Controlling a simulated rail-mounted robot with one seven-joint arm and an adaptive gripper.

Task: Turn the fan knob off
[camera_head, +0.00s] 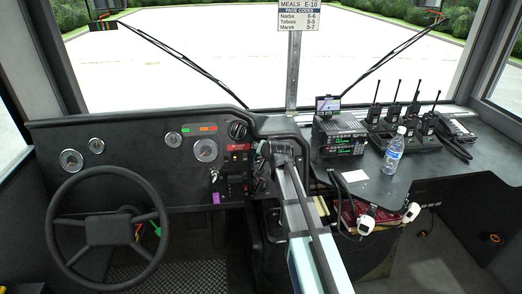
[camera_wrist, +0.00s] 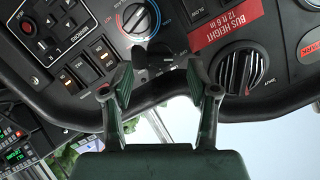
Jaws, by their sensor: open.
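The wrist view shows a dashboard panel at an angle with several knobs, and their labels are too small to tell which is the fan knob. A black knob with a blue and red ring (camera_wrist: 137,20) is at the top. A small dark handle shows between and beyond the fingertips. In the head view my gripper (camera_head: 277,152) is at the panel, and my arm hides part of it.
Rocker switches (camera_wrist: 90,66) and a red bus height label (camera_wrist: 228,28) are near the knobs. A curved black panel edge (camera_wrist: 262,106) runs below. In the head view, the steering wheel (camera_head: 107,272) is left; a radio (camera_head: 340,136) and water bottle (camera_head: 393,152) are right.

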